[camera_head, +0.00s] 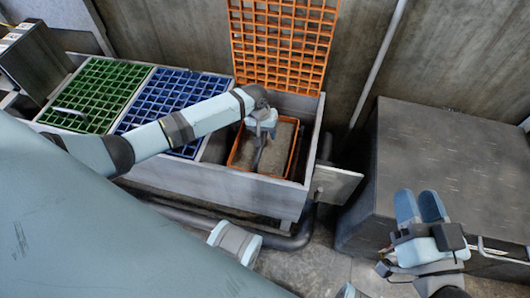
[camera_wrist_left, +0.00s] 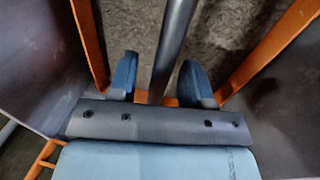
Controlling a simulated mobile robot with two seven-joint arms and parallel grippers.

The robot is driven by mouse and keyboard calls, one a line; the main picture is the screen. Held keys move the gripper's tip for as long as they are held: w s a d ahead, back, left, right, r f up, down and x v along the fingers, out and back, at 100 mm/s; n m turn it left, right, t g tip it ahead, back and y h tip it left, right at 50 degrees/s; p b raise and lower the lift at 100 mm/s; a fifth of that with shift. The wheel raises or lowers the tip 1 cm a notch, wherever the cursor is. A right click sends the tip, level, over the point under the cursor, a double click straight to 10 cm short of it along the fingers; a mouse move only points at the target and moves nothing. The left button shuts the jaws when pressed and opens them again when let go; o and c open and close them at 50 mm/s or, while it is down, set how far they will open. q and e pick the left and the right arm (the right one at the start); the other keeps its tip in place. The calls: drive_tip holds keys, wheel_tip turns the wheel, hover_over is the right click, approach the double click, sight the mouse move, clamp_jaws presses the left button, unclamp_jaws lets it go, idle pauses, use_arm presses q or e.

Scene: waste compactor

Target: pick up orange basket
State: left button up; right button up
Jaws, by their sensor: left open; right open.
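The orange basket (camera_head: 294,152) sits inside the right compartment of the grey bin in the head view and holds grey-brown material. Its orange rim (camera_wrist_left: 270,50) also shows in the left wrist view, along with a dark bar (camera_wrist_left: 172,45) that runs over the basket. My left gripper (camera_head: 258,150) is over the basket. In the left wrist view its two blue fingers (camera_wrist_left: 158,82) are apart, one on each side of the dark bar. Whether they touch the bar I cannot tell. My right gripper (camera_head: 420,207) is in front of the dark box at the right, away from the basket, with its fingers pointing up.
An orange grid lid (camera_head: 283,45) stands raised behind the compartment. Green (camera_head: 97,95) and blue (camera_head: 172,104) grids cover the compartments to the left. The grey bin's walls (camera_head: 240,187) surround the basket closely. A large dark metal box (camera_head: 450,150) stands at the right.

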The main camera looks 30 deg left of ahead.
use_arm(q)
clamp_jaws()
drive_tip(key=shift+r, duration=0.1)
drive_tip(key=shift+r, duration=0.1)
